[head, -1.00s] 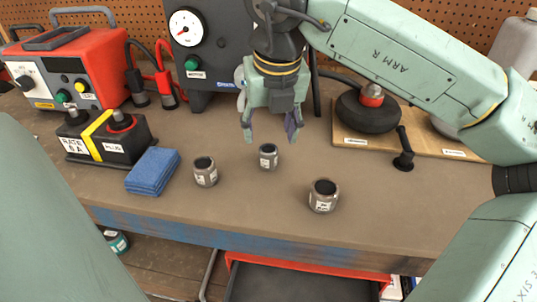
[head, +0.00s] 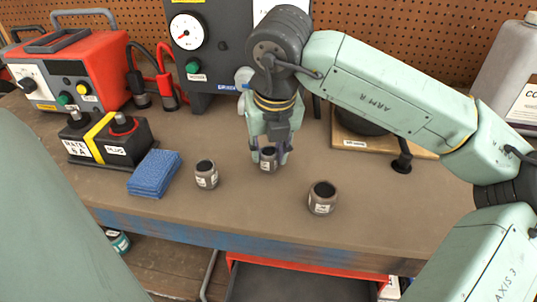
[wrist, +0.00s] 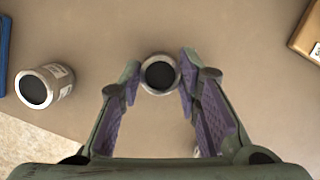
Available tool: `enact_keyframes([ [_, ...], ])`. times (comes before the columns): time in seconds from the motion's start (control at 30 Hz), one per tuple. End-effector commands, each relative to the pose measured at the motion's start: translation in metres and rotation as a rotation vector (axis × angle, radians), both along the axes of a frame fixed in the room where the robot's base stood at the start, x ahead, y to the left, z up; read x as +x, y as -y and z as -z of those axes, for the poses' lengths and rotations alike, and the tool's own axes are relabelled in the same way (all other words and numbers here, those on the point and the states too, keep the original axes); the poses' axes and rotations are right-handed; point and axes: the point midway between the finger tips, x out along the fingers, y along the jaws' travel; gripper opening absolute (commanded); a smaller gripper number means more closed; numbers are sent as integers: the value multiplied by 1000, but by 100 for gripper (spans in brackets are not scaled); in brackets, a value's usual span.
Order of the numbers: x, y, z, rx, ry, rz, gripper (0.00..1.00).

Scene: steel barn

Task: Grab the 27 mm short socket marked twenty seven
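Three short metal sockets with white labels stand on the bench. The middle socket (head: 268,160) stands upright between the fingers of my gripper (head: 269,158). In the wrist view this socket (wrist: 159,74) sits between the purple finger pads of my gripper (wrist: 160,92), near their tips, with a small gap showing at the sides. My gripper is open around it. The right socket (head: 322,198) is nearer the front edge. The labels are too small to read, so I cannot tell which is marked twenty seven.
A folded blue cloth (head: 155,173) lies left of the sockets. Behind it are a black box with a yellow stripe (head: 107,138) and a red charger unit (head: 75,75). A wooden board (head: 370,145) lies at the right. The bench front is clear.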

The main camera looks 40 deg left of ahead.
Motion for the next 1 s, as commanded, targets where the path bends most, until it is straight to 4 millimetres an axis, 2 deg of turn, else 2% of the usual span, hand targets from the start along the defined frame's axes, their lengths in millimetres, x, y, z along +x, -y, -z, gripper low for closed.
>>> enact_keyframes([
  [0.07,0,0,0,0,0,0,23],
  [0.4,0,0,0,0,0,0,1],
  [0.7,0,0,-2,1,0,1,0],
  [0.87,1,-1,-21,3,4,2,0],
  [1.0,1,-1,-49,2,4,3,0],
])
